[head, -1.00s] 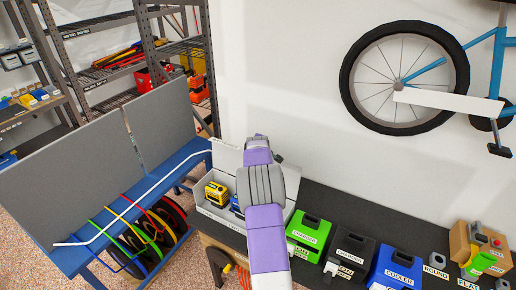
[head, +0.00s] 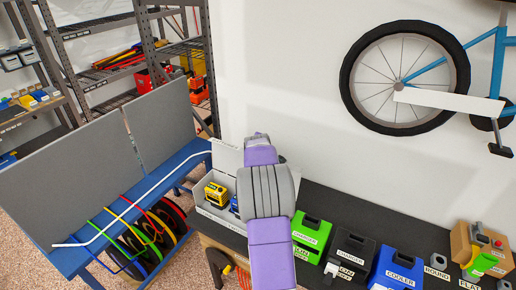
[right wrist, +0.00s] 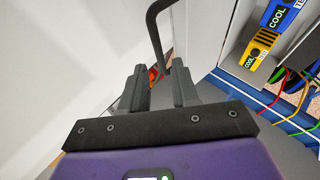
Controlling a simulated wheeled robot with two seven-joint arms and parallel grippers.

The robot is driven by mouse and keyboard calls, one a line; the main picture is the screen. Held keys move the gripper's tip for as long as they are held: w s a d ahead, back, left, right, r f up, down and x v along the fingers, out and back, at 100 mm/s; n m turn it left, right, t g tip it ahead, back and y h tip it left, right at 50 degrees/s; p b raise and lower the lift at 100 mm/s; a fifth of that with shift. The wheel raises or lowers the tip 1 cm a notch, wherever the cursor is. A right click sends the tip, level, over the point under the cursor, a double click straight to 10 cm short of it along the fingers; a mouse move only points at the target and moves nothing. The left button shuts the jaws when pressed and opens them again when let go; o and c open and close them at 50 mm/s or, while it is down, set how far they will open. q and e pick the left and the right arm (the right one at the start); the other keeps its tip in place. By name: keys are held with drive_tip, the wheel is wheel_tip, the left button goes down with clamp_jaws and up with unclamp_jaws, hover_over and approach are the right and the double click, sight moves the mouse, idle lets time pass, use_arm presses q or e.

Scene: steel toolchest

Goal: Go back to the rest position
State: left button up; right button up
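My right arm rises from the bottom of the head view, purple and grey, in front of the bench; its gripper is hidden behind its links there. In the right wrist view my right gripper (right wrist: 160,86) shows two dark grey fingers with a gap between them. It is open, and I see nothing held. A dark bent bar (right wrist: 154,28) appears beyond the fingertips; I cannot tell what it belongs to. A yellow battery (head: 216,193) and a partly hidden blue one sit in a light tray (head: 216,214) beside the arm. My left gripper is out of view.
A green charger (head: 311,232), a black charger (head: 350,252) and a blue cooler (head: 398,268) stand on the black bench right of my arm. A bicycle (head: 405,78) hangs on the wall.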

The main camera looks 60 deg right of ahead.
idle(0.3)
drive_tip(key=w+a+f+m+y+b, duration=0.1)
drive_tip(key=w+a+f+y+b, duration=0.15)
drive_tip(key=a+f, duration=1.2)
drive_tip(key=w+a+f+m+y+b, duration=0.1)
drive_tip(key=w+a+f+y+b, duration=0.2)
drive_tip(key=a+f, duration=1.1)
drive_tip(key=s+a+f+m+g+y+b, duration=0.1)
drive_tip(key=s+a+f+g+y+b, duration=0.1)
drive_tip(key=s+a+f, duration=0.45)
drive_tip(key=s+a+f+g+y+b, duration=0.1)
drive_tip(key=s+a+f+y+b, duration=0.15)
drive_tip(key=a+f, duration=0.75)
drive_tip(key=s+a+f+m+g+y+b, duration=0.2)
drive_tip(key=s+a+f+y, duration=0.1)
drive_tip(key=s+a, duration=0.8)
drive_tip(key=a, duration=0.2)
drive_tip(key=shift+a, duration=0.3)
drive_tip(key=shift+s+d, duration=0.1)
